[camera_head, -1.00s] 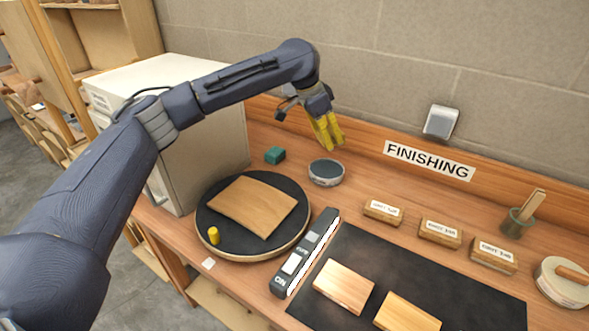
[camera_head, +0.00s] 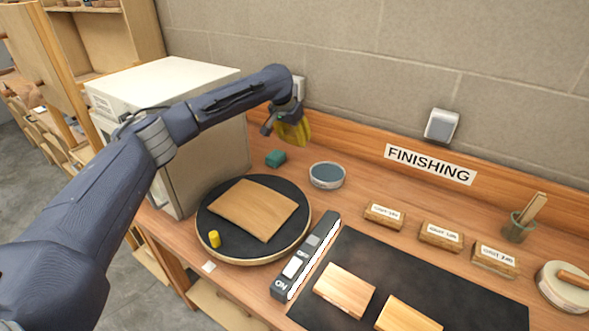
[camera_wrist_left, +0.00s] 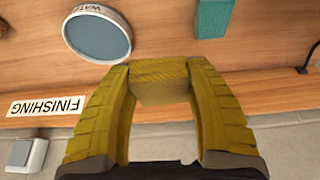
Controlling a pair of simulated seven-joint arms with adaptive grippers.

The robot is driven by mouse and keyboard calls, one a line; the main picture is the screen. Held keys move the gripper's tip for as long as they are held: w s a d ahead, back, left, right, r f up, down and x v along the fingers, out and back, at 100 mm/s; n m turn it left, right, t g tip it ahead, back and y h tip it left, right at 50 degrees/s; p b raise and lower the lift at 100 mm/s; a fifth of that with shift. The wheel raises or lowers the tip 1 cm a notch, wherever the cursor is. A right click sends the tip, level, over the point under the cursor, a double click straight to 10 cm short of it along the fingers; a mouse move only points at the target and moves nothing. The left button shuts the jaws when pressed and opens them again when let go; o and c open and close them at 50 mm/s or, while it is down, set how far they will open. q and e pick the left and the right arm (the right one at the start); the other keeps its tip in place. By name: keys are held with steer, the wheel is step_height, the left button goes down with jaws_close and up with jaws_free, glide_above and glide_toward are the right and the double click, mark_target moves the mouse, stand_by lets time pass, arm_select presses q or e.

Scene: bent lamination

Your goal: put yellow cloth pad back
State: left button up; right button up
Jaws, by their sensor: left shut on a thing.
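My left gripper (camera_head: 293,132) has yellow fingers and hangs in the air at the back of the bench, near the wall, above and behind the teal block. In the left wrist view its fingertips (camera_wrist_left: 159,80) are closed on the yellow cloth pad (camera_wrist_left: 160,93), a small olive-yellow block. In the head view the pad is hard to tell from the yellow fingers. My right gripper is not in view.
A round water bowl (camera_head: 327,175) and a teal block (camera_head: 275,158) stand on the bench (camera_head: 365,180). A white-topped cabinet (camera_head: 170,75) stands at left. Labelled blocks lie at right.

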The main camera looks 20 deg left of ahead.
mark_target(296, 172)
arm_select(q)
step_height(296, 172, down, 13)
steer(key=shift+f, duration=0.1)
stand_by(0.6)
steer(key=shift+f, duration=0.1)
steer(key=o, duration=0.7)
